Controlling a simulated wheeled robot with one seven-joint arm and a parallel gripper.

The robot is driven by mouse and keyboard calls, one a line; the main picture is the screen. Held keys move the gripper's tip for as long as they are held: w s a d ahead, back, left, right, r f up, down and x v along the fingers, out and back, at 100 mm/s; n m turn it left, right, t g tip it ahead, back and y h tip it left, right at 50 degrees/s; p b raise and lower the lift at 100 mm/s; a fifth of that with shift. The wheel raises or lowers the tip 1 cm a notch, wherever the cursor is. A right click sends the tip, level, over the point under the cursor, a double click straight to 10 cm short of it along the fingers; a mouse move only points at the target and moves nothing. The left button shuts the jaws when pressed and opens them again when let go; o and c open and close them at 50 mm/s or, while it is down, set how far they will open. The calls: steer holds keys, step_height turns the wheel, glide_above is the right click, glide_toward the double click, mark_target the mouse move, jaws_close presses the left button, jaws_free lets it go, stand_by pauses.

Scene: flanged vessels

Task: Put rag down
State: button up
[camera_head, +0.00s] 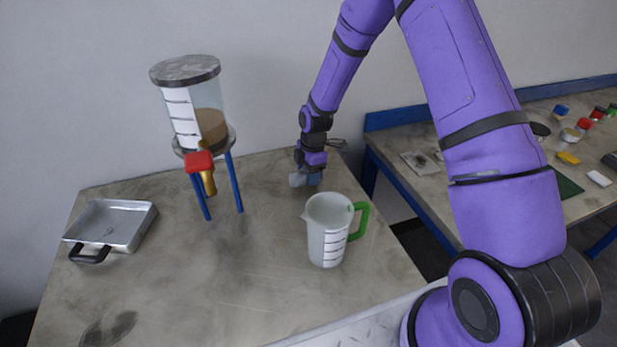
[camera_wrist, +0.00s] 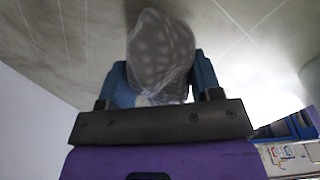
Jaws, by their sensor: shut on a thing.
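A crumpled grey-white rag (camera_wrist: 160,62) is between the two blue fingers of my gripper (camera_wrist: 160,85) in the wrist view. My gripper is shut on it. In the head view my gripper (camera_head: 308,178) is low over the back right part of the grey table (camera_head: 230,265), behind the measuring jug. The rag (camera_head: 298,179) shows there as a small bluish-grey lump at the fingertips. I cannot tell whether the rag touches the table top.
A clear measuring jug (camera_head: 326,232) with a green handle stands just in front of my gripper. A flanged vessel (camera_head: 190,100) with a red-handled tap stands on blue legs to the left. A metal pan (camera_head: 112,224) lies far left. The table's front middle is clear.

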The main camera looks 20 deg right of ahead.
steer(key=shift+f, duration=0.95)
steer(key=o, duration=1.1)
steer(key=shift+f, duration=0.1)
steer(key=shift+o, duration=0.2)
